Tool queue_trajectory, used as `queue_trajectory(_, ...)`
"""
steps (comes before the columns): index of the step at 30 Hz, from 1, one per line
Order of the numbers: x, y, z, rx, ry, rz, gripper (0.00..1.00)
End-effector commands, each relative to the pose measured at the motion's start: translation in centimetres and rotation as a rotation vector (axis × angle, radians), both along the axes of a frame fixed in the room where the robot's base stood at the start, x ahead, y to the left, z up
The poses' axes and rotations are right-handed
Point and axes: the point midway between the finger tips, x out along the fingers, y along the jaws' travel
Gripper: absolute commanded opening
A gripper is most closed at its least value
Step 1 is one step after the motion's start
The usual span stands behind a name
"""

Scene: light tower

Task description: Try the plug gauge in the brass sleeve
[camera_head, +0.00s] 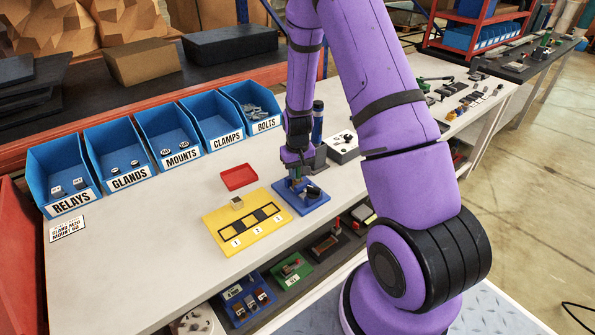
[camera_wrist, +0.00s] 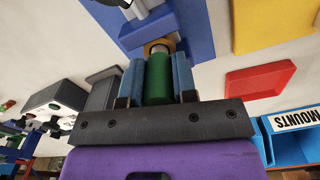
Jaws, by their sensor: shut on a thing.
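My gripper (camera_wrist: 158,82) is shut on a green cylinder (camera_wrist: 159,74), the handle of the plug gauge, with a blue finger on each side of it. In the head view my gripper (camera_head: 296,177) is low over the blue plate (camera_head: 319,207). The brass sleeve (camera_wrist: 170,43) shows as a yellow-brown ring just beyond the handle's far end. A pale grey end of the gauge (camera_wrist: 157,48) shows at the ring. I cannot tell how far, if at all, it sits inside the sleeve. In the head view the gripper and gauge mostly hide the sleeve.
A yellow board (camera_head: 221,241) with numbered places 1, 2, 3 and a small block (camera_head: 237,203) lies left of the plate. A red tray (camera_head: 239,177) is behind it. Labelled blue bins (camera_head: 178,143) line the back. A grey-white box (camera_head: 343,148) stands behind right.

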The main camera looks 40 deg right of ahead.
Motion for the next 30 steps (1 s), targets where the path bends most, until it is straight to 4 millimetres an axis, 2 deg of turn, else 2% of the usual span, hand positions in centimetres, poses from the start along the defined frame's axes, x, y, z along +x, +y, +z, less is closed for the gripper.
queue_trajectory(14, 0.0, 0.0, 0.0, 0.0, 0.0, 0.0, 0.02)
queue_trajectory(30, 0.0, 0.0, 1.3, 0.0, -0.001, 0.0, 0.02)
